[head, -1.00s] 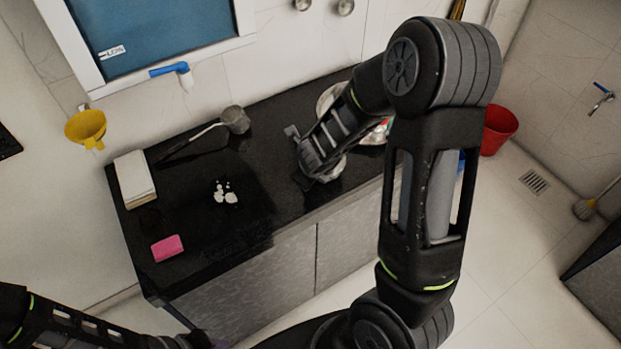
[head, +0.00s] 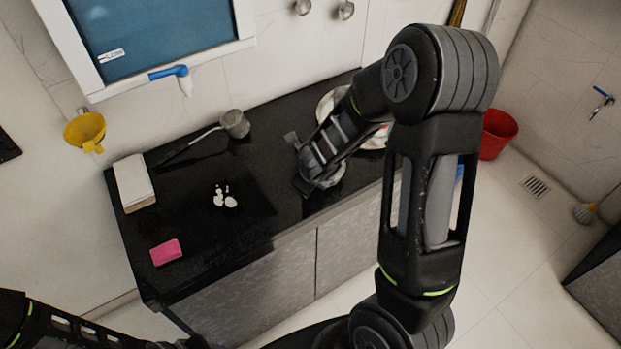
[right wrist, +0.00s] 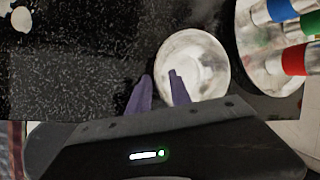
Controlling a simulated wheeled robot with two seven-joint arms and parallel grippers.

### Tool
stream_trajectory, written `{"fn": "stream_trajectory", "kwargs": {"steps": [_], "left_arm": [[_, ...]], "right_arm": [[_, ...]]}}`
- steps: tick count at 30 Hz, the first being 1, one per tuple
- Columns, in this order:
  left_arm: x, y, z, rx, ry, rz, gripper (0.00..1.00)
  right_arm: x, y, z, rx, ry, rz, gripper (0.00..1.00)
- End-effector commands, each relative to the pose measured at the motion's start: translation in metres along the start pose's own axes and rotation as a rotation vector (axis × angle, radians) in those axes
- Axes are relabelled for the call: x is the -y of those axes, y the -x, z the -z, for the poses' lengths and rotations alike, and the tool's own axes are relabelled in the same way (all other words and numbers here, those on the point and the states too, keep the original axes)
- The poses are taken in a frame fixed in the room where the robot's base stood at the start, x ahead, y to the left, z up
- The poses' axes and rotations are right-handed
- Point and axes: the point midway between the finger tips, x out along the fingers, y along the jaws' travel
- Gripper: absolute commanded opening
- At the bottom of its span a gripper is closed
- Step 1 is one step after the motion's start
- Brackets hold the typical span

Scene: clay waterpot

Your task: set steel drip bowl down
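The steel drip bowl (right wrist: 203,62) is round and shiny and appears upright on the dark counter in the right wrist view. In the head view the bowl (head: 334,178) is partly hidden under my right gripper (head: 308,188), near the counter's front edge. In the right wrist view the purple fingers of my right gripper (right wrist: 160,74) stand apart at the bowl's left rim, one outside it and one over its inside. A gap shows between them. My left gripper (head: 188,342) is low at the bottom left, mostly cut off, away from the bowl.
A plate (right wrist: 258,80) with blue, green and red-banded items is just right of the bowl. The counter (head: 265,165) is clear left of the bowl. White pebbles (head: 226,199), a pink sponge (head: 166,252) and a long-handled ladle (head: 235,124) lie farther left.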

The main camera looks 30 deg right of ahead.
Motion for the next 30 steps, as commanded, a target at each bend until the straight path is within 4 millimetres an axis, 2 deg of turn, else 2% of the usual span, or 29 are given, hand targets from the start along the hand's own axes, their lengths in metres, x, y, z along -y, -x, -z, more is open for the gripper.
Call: {"fn": "stream_trajectory", "kwargs": {"steps": [5,18,24,30], "left_arm": [[-0.003,0.009,-0.001,0.002,0.002,0.002,0.34],[-0.012,0.049,-0.003,0.016,0.01,0.016,0.34],[-0.011,0.047,-0.003,0.018,0.01,0.017,0.34],[-0.011,0.047,-0.003,0.018,0.01,0.017,0.34]], "right_arm": [[0.002,0.018,-0.002,0.003,0.0,0.001,0.25],[0.002,0.105,-0.003,0.003,-0.001,0.0,0.25],[0.0,0.12,-0.001,0.001,0.0,0.0,0.25],[0.0,0.121,0.0,-0.001,0.0,0.0,0.25]]}}
